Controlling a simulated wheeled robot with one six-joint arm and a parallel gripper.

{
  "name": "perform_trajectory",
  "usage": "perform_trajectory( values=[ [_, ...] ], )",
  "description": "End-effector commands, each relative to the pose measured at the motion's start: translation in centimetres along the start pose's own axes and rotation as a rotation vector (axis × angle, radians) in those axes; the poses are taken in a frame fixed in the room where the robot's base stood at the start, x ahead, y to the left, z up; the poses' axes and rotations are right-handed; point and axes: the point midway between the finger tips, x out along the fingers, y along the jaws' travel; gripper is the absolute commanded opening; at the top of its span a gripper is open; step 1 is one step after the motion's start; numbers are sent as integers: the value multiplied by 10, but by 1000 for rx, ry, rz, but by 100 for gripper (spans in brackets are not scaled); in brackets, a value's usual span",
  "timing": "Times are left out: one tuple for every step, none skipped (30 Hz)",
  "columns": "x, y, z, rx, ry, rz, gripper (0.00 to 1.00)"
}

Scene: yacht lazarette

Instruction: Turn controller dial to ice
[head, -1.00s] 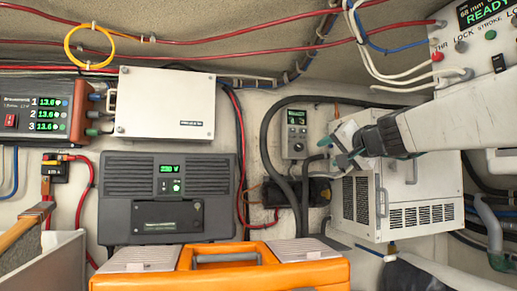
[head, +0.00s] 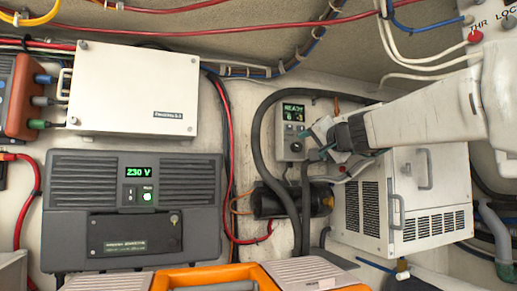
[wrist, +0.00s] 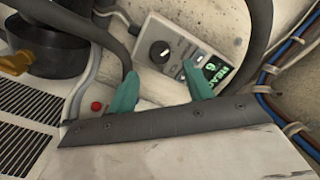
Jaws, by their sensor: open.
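The controller (head: 291,131) is a small grey box on the back wall with a green display reading READY above its controls. In the wrist view its round black dial (wrist: 160,52) has a pale pointer mark, and the display (wrist: 216,69) reads READY with a 6. I cannot make out any ice marking. My gripper (head: 321,146) is just right of the controller in the head view. In the wrist view my gripper (wrist: 160,86) has its green fingers apart and empty. The dial lies beyond the gap between them; no contact shows.
A thick black hose (head: 257,140) loops around the controller's left and top. A black pump-like unit (head: 280,202) sits below it. A white vented cabinet (head: 420,195) stands to the right, under my arm. An orange case (head: 205,278) lies in front.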

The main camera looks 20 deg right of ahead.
Motion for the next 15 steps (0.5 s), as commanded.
perform_trajectory(
  values=[
    [10, 0, 2, 1, -5, -1, 51],
    [16, -1, 2, 1, -5, -2, 51],
    [22, 0, 3, 1, -6, -1, 51],
    [27, -1, 3, 1, -5, -2, 51],
    [32, -1, 3, 1, -5, -1, 51],
    [38, -1, 3, 1, -5, -1, 51],
    [41, -1, 2, 1, -4, -1, 51],
    [45, -1, 2, 0, -4, -1, 51],
    [49, 0, 2, 1, -4, -1, 51],
    [51, 0, 2, 0, -3, -1, 51],
    [53, 0, 1, 0, -3, 0, 51],
    [55, 0, 1, 0, -2, 0, 51],
    [56, 0, 1, 0, -2, 0, 51],
    [57, 0, 1, 0, -1, 0, 51],
    [57, 0, 0, 0, -1, 1, 51]
  ],
)
